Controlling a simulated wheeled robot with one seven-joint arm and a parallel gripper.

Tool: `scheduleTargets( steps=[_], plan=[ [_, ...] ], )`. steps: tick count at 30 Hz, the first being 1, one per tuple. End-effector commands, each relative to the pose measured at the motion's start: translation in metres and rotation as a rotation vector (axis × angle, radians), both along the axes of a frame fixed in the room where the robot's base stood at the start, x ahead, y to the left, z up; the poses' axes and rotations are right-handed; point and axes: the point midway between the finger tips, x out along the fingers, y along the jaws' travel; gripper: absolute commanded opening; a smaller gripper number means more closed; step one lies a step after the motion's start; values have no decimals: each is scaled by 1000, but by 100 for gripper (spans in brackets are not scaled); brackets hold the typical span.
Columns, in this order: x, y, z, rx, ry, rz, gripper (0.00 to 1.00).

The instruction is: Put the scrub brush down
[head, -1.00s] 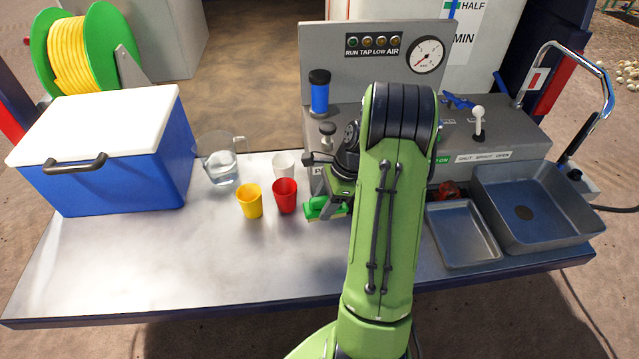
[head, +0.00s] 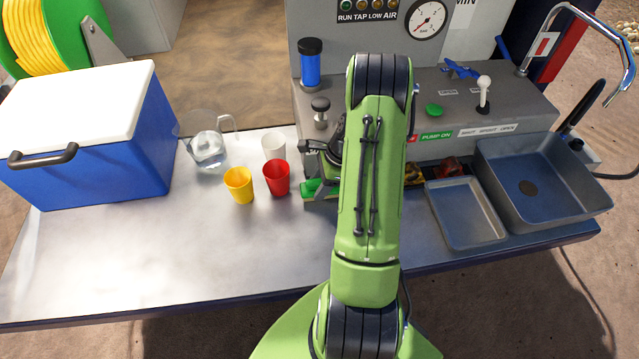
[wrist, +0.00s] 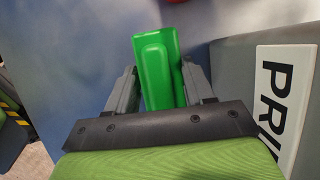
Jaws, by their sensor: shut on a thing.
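The green scrub brush (wrist: 160,68) sits between the two grey fingers of my gripper (wrist: 163,88) in the wrist view. The gripper is shut on it. In the head view only the green left end of the brush (head: 313,187) shows, low over the metal table (head: 190,250) just right of the red cup; my arm hides the rest. I cannot tell whether the brush touches the table.
A red cup (head: 277,180), a yellow cup (head: 239,186) and a white cup (head: 273,146) stand left of the brush. A glass jug (head: 208,148) and blue cooler (head: 100,140) are farther left. The grey machine (head: 440,95) stands behind; a tray (head: 466,212) and sink (head: 545,195) are right. The front left table is clear.

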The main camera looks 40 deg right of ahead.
Motion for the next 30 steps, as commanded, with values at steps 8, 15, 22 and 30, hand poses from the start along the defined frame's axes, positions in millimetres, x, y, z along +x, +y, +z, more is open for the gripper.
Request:
scheduleTargets(
  steps=[8, 15, 22, 30],
  plan=[
    [0, 0, -3, 0, 0, 0, 59],
    [0, 0, -2, 0, 0, 0, 78],
    [0, -1, 6, -1, -2, 0, 78],
    [-15, -23, 69, -4, -4, -2, 78]
  ],
)
